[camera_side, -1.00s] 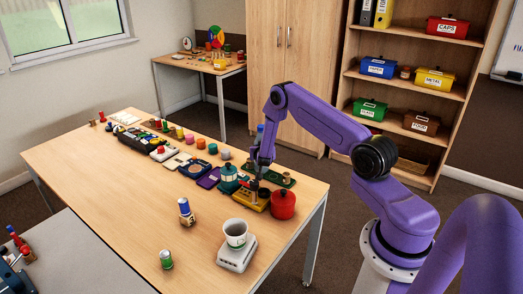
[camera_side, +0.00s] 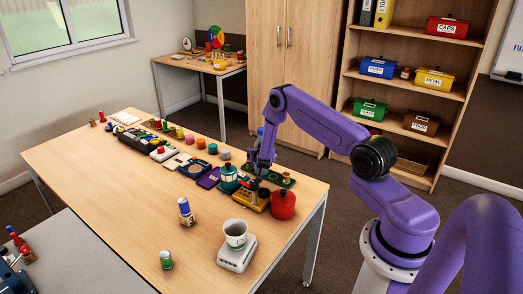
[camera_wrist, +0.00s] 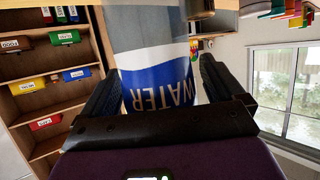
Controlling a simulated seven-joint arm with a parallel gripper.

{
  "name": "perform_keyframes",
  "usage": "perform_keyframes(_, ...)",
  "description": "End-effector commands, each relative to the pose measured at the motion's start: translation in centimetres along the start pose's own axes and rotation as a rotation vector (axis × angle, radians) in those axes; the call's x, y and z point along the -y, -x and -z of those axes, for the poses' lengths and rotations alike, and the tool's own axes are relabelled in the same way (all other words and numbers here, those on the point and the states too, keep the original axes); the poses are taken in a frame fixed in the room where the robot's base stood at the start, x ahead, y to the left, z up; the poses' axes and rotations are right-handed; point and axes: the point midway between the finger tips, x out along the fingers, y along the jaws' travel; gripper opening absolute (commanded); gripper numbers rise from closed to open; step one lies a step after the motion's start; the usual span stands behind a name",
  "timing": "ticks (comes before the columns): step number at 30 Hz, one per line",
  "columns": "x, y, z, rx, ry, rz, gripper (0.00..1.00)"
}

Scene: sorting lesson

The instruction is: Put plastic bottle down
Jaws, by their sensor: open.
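The plastic bottle (camera_wrist: 155,45) fills the middle of the wrist view, white and grey above a blue band with the upside-down word WATER. My gripper (camera_wrist: 160,68) is open, with one dark finger on each side of the bottle. I cannot tell whether either finger touches it. In the side view my gripper (camera_side: 257,168) is low at the table's far right edge, near the green tray (camera_side: 284,181). A small blue part behind my wrist may be the bottle's top; the rest is hidden there. The bottle's base is not clearly visible.
A red pot (camera_side: 283,204), a yellow box (camera_side: 248,200) and a teal pot (camera_side: 228,178) stand close to my gripper on the wooden table (camera_side: 110,205). A white scale (camera_side: 237,256) bears a cup (camera_side: 235,233). The table's front left is mostly clear.

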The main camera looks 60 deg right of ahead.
Motion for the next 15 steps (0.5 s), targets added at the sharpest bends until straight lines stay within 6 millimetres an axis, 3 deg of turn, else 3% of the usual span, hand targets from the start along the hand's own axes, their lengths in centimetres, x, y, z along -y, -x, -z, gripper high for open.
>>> perform_keyframes(5,0.0,0.5,1.1,-0.001,0.000,0.000,0.95)
perform_keyframes(15,0.1,5.7,0.9,0.001,0.002,0.002,0.95)
